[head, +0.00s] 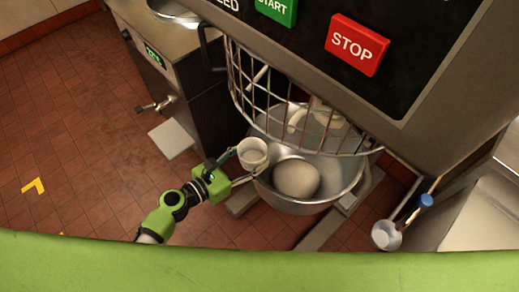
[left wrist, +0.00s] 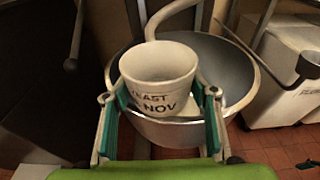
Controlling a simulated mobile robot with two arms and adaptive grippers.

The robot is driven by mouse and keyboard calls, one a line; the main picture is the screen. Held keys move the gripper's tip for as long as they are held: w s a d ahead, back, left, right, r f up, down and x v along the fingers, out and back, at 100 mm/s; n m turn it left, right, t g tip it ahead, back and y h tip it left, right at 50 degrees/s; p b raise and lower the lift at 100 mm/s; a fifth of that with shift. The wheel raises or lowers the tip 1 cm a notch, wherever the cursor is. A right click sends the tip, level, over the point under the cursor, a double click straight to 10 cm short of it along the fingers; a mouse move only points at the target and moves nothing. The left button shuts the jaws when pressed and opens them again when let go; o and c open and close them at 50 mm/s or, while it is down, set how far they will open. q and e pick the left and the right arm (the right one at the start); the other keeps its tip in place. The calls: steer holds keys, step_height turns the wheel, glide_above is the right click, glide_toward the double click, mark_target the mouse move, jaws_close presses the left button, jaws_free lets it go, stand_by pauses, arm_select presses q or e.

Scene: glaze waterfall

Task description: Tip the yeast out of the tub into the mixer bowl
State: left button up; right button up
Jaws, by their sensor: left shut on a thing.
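A white tub (head: 252,152) is held between the fingers of my left gripper (head: 246,168), at the left rim of the mixer bowl. In the left wrist view the tub (left wrist: 158,88) looks upright with dark lettering, partly readable as "YEAST" and "NOV". My left gripper (left wrist: 160,110) is shut on it, one finger on each side. The steel mixer bowl (head: 305,205) holds a pale round mass (head: 296,178); the bowl also shows behind the tub in the wrist view (left wrist: 236,75). I cannot see any yeast inside the tub. My right gripper is not in view.
A wire guard (head: 270,105) and the mixer's hook (head: 318,116) hang over the back of the bowl. The mixer head with a red STOP button (head: 357,45) overhangs above. A scoop-like vessel (head: 386,235) is at right. Tiled floor (head: 75,120) lies open at left.

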arm_select(q)
steer(key=v, duration=0.8)
steer(key=shift+s+f+b, duration=0.1)
steer(key=shift+f+b, duration=0.25)
steer(key=shift+f, duration=0.05)
steer(key=shift+s+a+r, duration=0.15)
steer(key=shift+s+a, duration=0.35)
steer(key=shift+a, duration=0.05)
steer(key=shift+r, duration=0.1)
